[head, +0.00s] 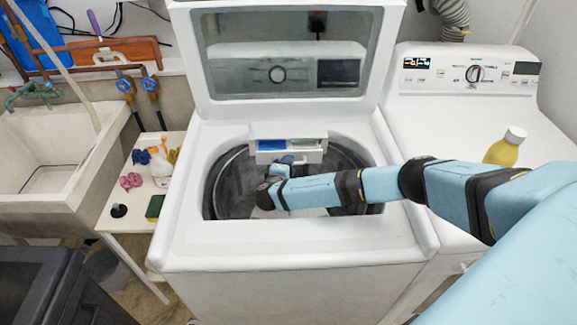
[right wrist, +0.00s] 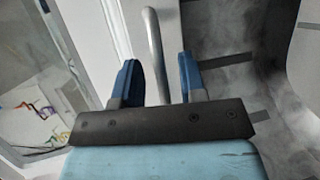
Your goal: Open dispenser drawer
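The dispenser drawer (head: 289,156) is at the back edge of the washer's tub opening. Its blue and pale compartments show from above, so it stands at least partly out. My right arm comes in from the right, and my right gripper (head: 287,161) is in the opening just in front of the drawer, partly hidden by its own wrist. In the right wrist view my right gripper (right wrist: 160,80) is open. A grey bar handle (right wrist: 154,45) runs between its two blue fingers, with gaps visible beside it. My left gripper is not in view.
The washer lid (head: 285,55) stands open behind the tub. A dryer (head: 455,120) with a yellow bottle (head: 505,149) on top is at right. A small table (head: 127,218) with bottles and a sink (head: 50,160) are at left.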

